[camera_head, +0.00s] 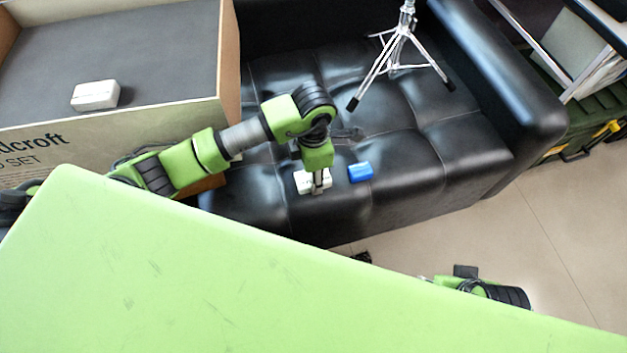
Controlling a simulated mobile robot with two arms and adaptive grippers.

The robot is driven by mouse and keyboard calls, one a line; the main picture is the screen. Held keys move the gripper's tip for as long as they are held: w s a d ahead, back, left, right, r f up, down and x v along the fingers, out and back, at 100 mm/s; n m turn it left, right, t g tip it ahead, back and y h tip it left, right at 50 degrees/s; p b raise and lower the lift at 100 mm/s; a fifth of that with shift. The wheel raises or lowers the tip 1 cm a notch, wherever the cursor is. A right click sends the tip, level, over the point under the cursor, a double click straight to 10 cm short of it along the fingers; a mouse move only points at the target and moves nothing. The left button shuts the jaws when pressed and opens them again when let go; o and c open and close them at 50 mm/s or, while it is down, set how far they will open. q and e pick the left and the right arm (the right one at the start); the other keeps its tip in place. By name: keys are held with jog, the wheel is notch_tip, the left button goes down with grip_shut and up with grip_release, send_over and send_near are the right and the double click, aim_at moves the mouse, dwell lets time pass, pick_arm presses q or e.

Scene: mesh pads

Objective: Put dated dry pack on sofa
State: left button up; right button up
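The black sofa (420,165) fills the middle of the view. A small white pack (303,184) with faint dark marks is at its front part, right at my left gripper (319,188). The gripper points down and its fingers overlap the pack; I cannot tell whether they are closed on it or whether the pack rests on the seat. A blue pack (360,172) lies on the seat just right of it. Any date on either pack is too small to read. Of my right arm only a part shows at the lower right; its gripper cannot be made out.
Another white pack (95,95) lies on the grey top of a large carton (130,125) at the left. A metal tripod stand (399,50) stands on the sofa. Shelving with papers (590,60) is at the right. Floor (440,235) in front of the sofa is clear.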

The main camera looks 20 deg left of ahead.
pick_arm(q)
jog(key=shift+w+a+f, duration=0.1)
jog(key=shift+w+f, duration=0.2)
jog(key=shift+f, duration=0.1)
jog(key=shift+w+f+b, duration=0.2)
jog(key=shift+f+b, duration=0.3)
jog(key=shift+f, duration=1.2)
pick_arm(e)
jog(key=shift+v, duration=0.85)
pick_arm(q)
jog(key=shift+f, duration=0.1)
pick_arm(e)
jog(key=shift+s+f, duration=0.1)
jog(key=shift+s, duration=0.05)
pick_arm(q)
jog(key=o, duration=1.1)
